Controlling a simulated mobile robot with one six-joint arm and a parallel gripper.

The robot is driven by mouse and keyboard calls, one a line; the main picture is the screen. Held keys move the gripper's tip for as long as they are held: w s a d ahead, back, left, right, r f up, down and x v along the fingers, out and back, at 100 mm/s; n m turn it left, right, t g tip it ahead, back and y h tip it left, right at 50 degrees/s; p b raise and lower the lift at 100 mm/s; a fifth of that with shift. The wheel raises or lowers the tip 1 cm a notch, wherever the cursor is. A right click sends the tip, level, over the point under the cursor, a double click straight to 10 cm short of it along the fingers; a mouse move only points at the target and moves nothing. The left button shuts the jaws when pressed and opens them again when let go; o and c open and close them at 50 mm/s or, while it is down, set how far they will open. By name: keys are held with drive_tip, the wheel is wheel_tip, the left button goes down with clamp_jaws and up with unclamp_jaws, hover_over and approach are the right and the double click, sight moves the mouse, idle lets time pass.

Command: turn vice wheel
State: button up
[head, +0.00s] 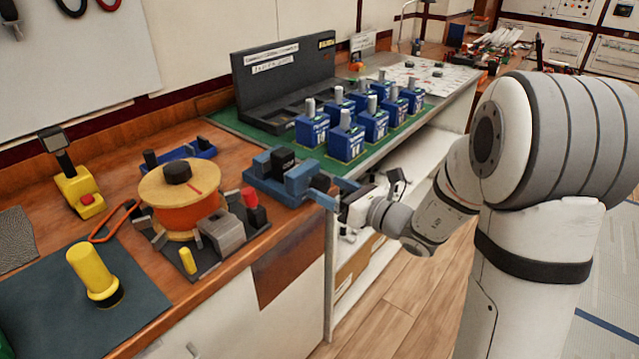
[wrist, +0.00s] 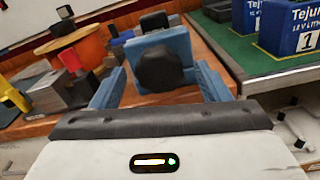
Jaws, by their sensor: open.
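A blue vice (head: 268,183) stands at the right front edge of the wooden bench. In the wrist view its round black wheel (wrist: 158,68) faces me, in front of a blue jaw plate (wrist: 160,42). In the head view the wheel's face cannot be made out. My gripper (head: 321,191) reaches toward the vice from the right. In the wrist view my gripper (wrist: 160,72) is open, with one blue finger on each side of the wheel. I cannot tell whether either finger touches it.
Left of the vice are a wooden spool (head: 180,190) with orange winding, a grey block (head: 221,232) and a red-topped piece (head: 251,206). Blue breaker-like units (head: 347,141) stand on a green mat behind right. Floor (head: 385,300) in front is clear.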

sight(325, 188)
drive_tip(key=shift+x, duration=1.65)
drive_tip(key=shift+c, duration=0.2)
drive_tip(key=c, duration=0.9)
drive_tip(key=shift+f+b, duration=0.1)
drive_tip(key=shift+b, duration=0.2)
drive_tip(key=shift+c, duration=0.2)
